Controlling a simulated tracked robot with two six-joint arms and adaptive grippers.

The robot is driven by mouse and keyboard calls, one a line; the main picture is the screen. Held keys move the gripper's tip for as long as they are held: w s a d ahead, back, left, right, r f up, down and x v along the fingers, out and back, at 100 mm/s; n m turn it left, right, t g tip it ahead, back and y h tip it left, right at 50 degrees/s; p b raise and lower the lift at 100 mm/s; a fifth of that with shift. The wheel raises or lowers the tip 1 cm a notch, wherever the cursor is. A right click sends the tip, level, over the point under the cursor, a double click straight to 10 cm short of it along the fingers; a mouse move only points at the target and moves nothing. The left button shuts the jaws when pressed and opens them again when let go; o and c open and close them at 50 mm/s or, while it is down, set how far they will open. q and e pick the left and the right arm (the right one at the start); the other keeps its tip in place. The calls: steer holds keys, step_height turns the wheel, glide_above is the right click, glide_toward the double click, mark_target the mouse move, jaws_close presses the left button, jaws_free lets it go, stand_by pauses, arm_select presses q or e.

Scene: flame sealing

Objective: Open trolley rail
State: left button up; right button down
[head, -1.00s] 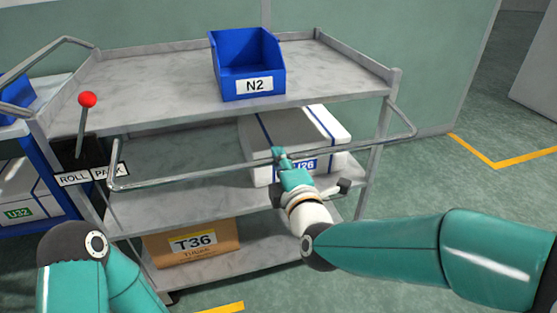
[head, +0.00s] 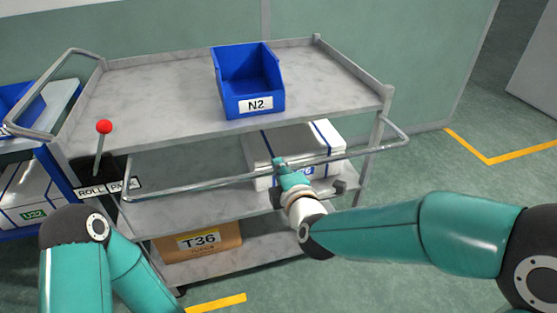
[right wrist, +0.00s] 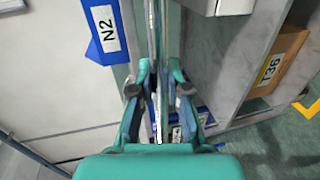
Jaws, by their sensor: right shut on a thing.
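The trolley rail (head: 215,181) is a thin grey metal bar across the near side of the grey trolley (head: 165,82), below its top shelf. It spans from the left post to the right post and stands out in front of the shelves. My right gripper (head: 279,163) is shut on the rail, right of its middle. In the right wrist view the fingers (right wrist: 158,78) stand on both sides of narrow bars running up the picture. The gripper hides part of the rail and the box label behind it. My left arm shows at the lower left, but its gripper is out of view.
A blue bin (head: 250,85) marked N2 stands on the top shelf. A white box (head: 322,140) is on the middle shelf and a T36 carton (head: 198,242) on the lower one. A red-knobbed lever (head: 104,127) stands at the left, near a blue rack (head: 62,180).

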steer(key=shift+r, duration=0.2)
steer(key=c, duration=1.1)
jaws_free()
steer(key=shift+c, duration=0.2)
steer(key=shift+s, duration=0.1)
steer(key=v, duration=1.1)
steer(key=shift+s, duration=0.35)
steer(key=shift+d, duration=0.15)
